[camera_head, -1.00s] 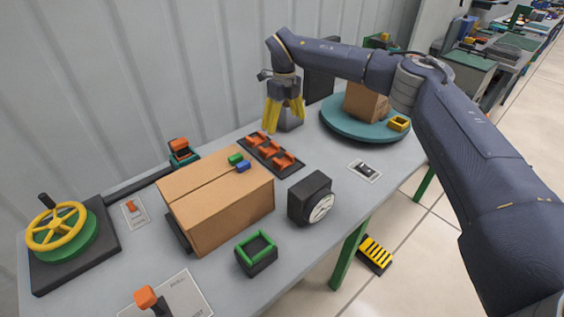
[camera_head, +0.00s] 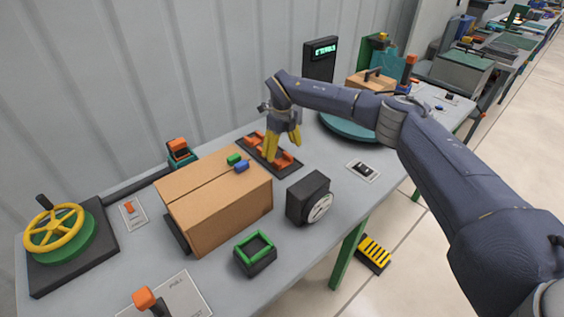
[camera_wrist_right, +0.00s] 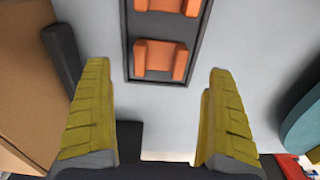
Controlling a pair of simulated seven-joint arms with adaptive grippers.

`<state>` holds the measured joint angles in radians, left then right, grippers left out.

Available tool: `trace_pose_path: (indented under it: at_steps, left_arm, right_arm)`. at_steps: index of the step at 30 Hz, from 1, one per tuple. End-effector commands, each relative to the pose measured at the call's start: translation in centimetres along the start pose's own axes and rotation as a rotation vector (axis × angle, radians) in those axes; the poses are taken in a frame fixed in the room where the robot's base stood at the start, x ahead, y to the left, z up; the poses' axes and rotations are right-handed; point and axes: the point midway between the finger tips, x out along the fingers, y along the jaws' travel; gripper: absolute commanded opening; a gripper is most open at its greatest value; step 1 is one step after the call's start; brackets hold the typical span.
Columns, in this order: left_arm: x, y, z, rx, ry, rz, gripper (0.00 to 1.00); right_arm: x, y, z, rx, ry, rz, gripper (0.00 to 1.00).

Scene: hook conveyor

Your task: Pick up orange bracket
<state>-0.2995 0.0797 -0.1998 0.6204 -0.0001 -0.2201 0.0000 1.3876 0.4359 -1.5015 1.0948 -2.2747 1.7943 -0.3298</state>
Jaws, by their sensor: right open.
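Orange brackets (camera_head: 254,139) sit in a row in a dark tray (camera_head: 293,171) behind the cardboard box. In the right wrist view, the nearer bracket (camera_wrist_right: 160,61) lies on the tray (camera_wrist_right: 129,40), with another bracket (camera_wrist_right: 168,5) beyond it, cut by the frame edge. My right gripper (camera_head: 283,152) has yellow fingers pointing down over the right end of the tray and partly hides the brackets. In the wrist view its fingers (camera_wrist_right: 158,70) are wide apart, one on each side of the nearer bracket, with nothing between them in grip. My left gripper is not in view.
The cardboard box (camera_head: 215,207), with green and blue blocks on top, stands just in front of the tray. A black gauge (camera_head: 308,197) stands to its right. A teal turntable (camera_head: 345,126) is partly hidden by my right arm. Bare table lies right of the tray.

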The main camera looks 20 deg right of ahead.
Motion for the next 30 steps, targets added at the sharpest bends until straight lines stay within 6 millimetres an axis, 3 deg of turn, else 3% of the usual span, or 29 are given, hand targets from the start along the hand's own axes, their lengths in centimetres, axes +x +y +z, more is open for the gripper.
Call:
trace_pose_path:
  at_steps: [10,19,30]
  left_arm:
    - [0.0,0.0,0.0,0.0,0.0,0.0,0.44]
    - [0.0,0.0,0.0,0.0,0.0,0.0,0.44]
    - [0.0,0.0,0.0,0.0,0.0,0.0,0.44]
  right_arm:
    - [4.1,0.0,0.1,0.001,0.002,0.001,0.91]
    - [4.6,0.0,0.1,0.001,0.0,0.0,0.91]
    - [4.6,0.0,0.1,0.001,0.0,0.0,0.49]
